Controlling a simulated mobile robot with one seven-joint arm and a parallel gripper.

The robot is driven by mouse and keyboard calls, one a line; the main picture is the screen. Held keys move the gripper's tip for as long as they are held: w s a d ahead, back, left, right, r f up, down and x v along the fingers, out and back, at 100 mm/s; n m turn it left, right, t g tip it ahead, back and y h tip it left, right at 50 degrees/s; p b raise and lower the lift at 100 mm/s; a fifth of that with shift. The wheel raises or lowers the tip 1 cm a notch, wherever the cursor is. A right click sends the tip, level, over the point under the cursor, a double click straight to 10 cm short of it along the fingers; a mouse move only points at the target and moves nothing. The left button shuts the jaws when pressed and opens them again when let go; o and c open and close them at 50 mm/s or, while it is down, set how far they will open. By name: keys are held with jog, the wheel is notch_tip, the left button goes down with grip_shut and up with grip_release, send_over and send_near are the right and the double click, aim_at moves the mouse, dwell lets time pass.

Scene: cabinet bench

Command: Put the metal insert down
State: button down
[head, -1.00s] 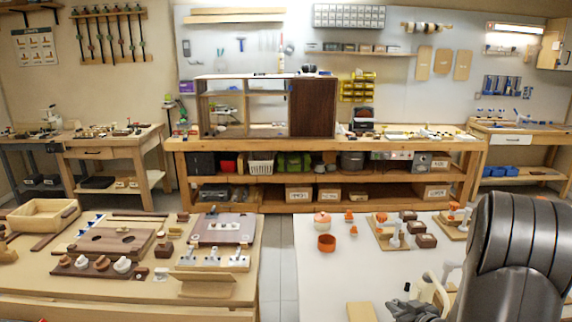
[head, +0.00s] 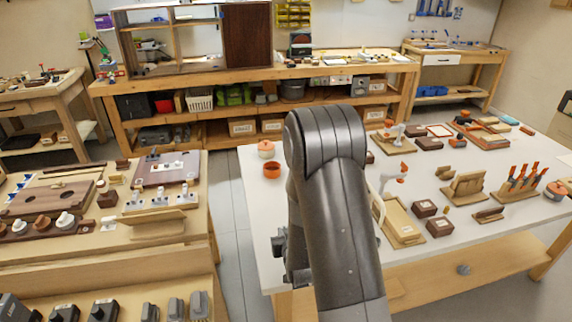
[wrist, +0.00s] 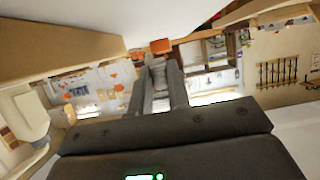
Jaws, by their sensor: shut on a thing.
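My gripper (wrist: 160,88) is at the centre of the wrist view, with its two dark fingers closed on a grey piece, the metal insert (wrist: 158,72). Only part of the insert shows between the fingers. In the head view my dark arm stands in front of the white table's left part and hides the insert. Part of the gripper's dark body shows at the arm's left side, by the table's left edge. Whether the insert touches any surface cannot be seen.
The white table (head: 478,225) holds an orange cup (head: 271,170), a wooden tray (head: 403,222), dark brown blocks (head: 440,227) and a rack of orange-handled tools (head: 520,181). A wooden bench (head: 150,248) with boards and fittings stands left, across a floor gap (head: 232,215).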

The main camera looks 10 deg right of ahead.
jog(key=shift+n+y, duration=0.6)
jog(key=shift+y, duration=0.1)
jog(key=d+r, duration=0.1)
jog(key=d, duration=0.1)
jog(key=d+r, duration=0.1)
jog(key=d, duration=0.1)
jog(key=d+r, duration=0.1)
jog(key=d, duration=0.2)
jog(key=shift+w, duration=0.4)
jog(key=s+d+r+n+y, duration=0.2)
jog(key=s+d, duration=0.6)
jog(key=d, duration=0.1)
jog(key=s+d+r+n+g+y, duration=0.1)
jog(key=s+d+n+y, duration=0.1)
jog(key=s+d, duration=0.7)
jog(key=shift+d+r+g+y, duration=0.3)
jog(key=shift+d+r+y, duration=0.1)
jog(key=shift+d+y, duration=0.15)
jog(key=x, duration=0.4)
jog(key=s+a+f+x, duration=0.1)
jog(key=x, duration=0.4)
jog(key=f+x, duration=0.1)
jog(key=x, duration=0.3)
jog(key=shift+s+a+f, duration=0.2)
jog(key=shift+s+a, duration=0.05)
jog(key=shift+a, duration=0.05)
jog(key=shift+f, duration=1.75)
